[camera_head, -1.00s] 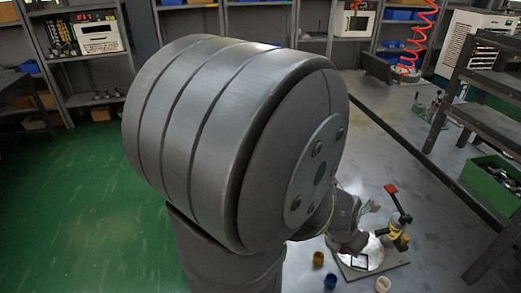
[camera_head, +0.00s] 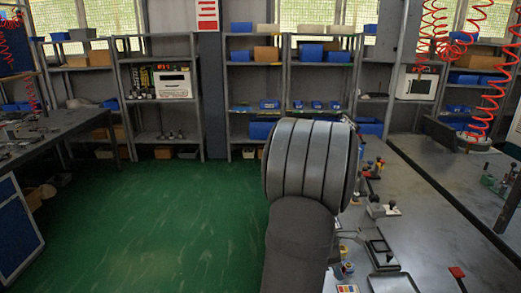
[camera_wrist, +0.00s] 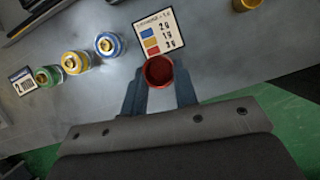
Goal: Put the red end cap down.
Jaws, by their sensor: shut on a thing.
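The red end cap (camera_wrist: 158,72) is a small round cup with a dark red hollow, seen from above in the wrist view. My gripper (camera_wrist: 158,84) is shut on it, with one dark finger on each side. The cap covers the near edge of a white card (camera_wrist: 160,32) with coloured squares and numbers. I cannot tell whether the cap touches the grey table (camera_wrist: 220,60) or hangs above it. In the head view, my arm hides the gripper and the cap.
Green (camera_wrist: 47,76), yellow (camera_wrist: 76,63) and blue-topped (camera_wrist: 108,44) cylinders stand in a row left of the card. A yellow cap (camera_wrist: 246,4) lies at the top right. Green floor (camera_wrist: 285,122) shows beyond the table edge. A black square tray (camera_head: 380,252) sits on the table.

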